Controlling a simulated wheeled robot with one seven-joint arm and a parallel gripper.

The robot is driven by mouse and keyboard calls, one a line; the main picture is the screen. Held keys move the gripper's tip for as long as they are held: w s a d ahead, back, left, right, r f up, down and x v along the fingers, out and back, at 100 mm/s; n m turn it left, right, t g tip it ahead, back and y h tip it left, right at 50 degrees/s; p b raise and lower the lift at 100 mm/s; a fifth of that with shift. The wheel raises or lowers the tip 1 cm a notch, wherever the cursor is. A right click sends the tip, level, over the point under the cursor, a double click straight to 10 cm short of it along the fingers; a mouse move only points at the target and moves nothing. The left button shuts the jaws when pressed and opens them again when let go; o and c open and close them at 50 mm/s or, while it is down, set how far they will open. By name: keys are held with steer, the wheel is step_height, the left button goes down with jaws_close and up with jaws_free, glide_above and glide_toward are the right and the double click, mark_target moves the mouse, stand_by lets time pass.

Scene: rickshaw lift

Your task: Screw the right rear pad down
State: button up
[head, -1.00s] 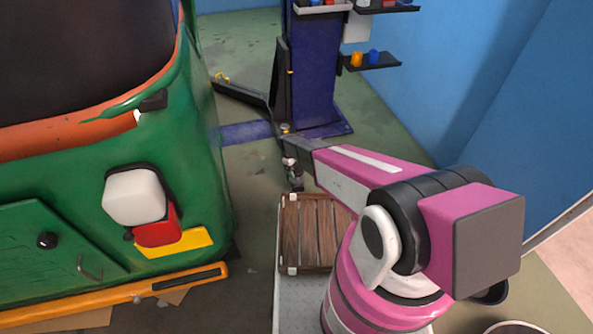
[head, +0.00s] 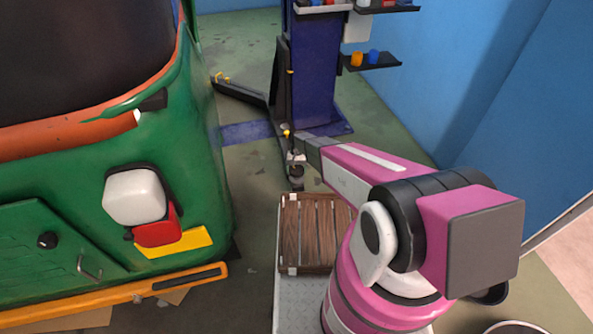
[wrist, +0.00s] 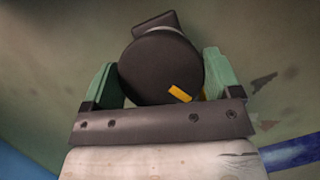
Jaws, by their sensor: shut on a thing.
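The right rear pad (wrist: 158,68) is a round black disc in the wrist view, with a small yellow mark near its lower edge. My gripper (wrist: 160,78) has its two green fingers on opposite sides of the disc and is shut on it. A dark block shows behind the disc's far edge. In the head view my gripper (head: 296,178) is low beside the foot of the blue lift post (head: 318,70). It is small and dark there, so the pad and its thread cannot be made out, nor the pad's height.
The green rickshaw (head: 190,190) fills the left side, close to my gripper. Another lift arm (head: 240,92) with a yellow end reaches out behind. A wooden crate (head: 284,235) stands in front of my gripper. Shelves with small colored items (head: 370,62) are on the post.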

steer(key=m+y, duration=0.1)
steer(key=m, duration=0.2)
steer(key=m+y, duration=0.1)
steer(key=m, duration=0.1)
steer(key=shift+r+m+t, duration=0.1)
steer(key=shift+m+t, duration=0.2)
steer(key=shift+m, duration=0.1)
stand_by(0.4)
steer(key=o, duration=0.8)
steer(key=shift+c, duration=0.2)
steer(key=v, duration=1)
steer(key=shift+d+r, duration=0.2)
steer(key=shift+r, duration=0.15)
